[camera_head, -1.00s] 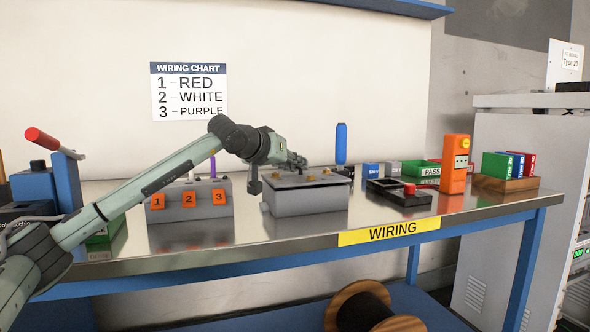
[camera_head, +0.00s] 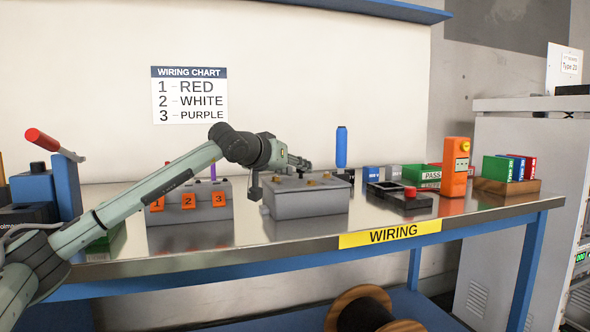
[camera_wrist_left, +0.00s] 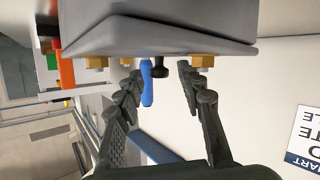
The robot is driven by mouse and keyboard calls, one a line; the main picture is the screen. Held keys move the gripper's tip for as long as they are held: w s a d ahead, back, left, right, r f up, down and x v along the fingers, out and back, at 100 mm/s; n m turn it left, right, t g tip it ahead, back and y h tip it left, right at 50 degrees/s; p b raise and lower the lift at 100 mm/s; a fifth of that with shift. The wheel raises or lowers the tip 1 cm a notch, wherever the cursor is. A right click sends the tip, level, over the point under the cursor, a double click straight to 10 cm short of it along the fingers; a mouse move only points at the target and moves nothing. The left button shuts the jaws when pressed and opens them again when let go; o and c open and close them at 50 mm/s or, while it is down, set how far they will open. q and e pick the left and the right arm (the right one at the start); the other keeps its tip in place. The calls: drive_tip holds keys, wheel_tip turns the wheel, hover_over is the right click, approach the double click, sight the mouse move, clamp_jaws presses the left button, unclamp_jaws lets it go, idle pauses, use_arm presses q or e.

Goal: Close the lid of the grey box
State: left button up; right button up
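The grey box (camera_head: 305,203) stands on the metal workbench, right of the numbered grey block. Its lid (camera_head: 290,185) lies down, flat or nearly flat on the box, with brass-coloured pieces on top; I cannot tell if it is fully seated. My left gripper (camera_head: 308,164) is just above the back of the lid, pointing right. In the left wrist view, its two fingers (camera_wrist_left: 160,75) are spread with nothing held between them. The grey box (camera_wrist_left: 155,35) fills the top of that view, beside the fingertips; contact is unclear. My right gripper is not in view.
Left of the box is a grey block (camera_head: 190,213) with orange number tags. A blue bottle-like object (camera_head: 341,147) stands behind. Right are a black tray with a red button (camera_head: 409,192) and an orange device (camera_head: 456,168). The bench front is clear.

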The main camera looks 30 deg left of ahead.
use_arm(q)
drive_tip(key=v, duration=1.2)
idle(0.5)
